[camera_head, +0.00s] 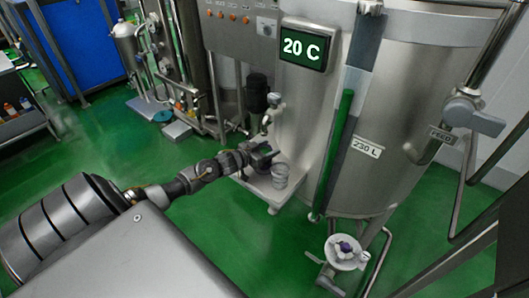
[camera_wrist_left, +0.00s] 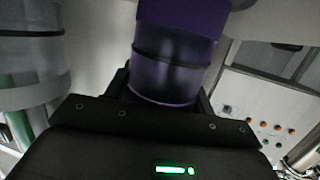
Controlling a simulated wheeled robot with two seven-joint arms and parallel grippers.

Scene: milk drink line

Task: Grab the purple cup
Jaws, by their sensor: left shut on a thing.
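The purple cup (camera_wrist_left: 168,80) fills the upper middle of the left wrist view. It is see-through purple with a dark band around it. My left gripper (camera_wrist_left: 163,98) is shut on it, with dark finger parts at both sides of the cup. In the head view my left gripper (camera_head: 262,154) is at the small shelf in front of the steel tank, below a tap. I cannot make out the purple cup clearly there. My right gripper is not in view.
A clear ribbed container (camera_head: 280,176) stands on the shelf (camera_head: 262,186) close to my left gripper. The steel tank (camera_head: 385,110) with a green level strip (camera_head: 333,150) is behind. A white round fitting (camera_head: 346,262) with a purple part is at lower right.

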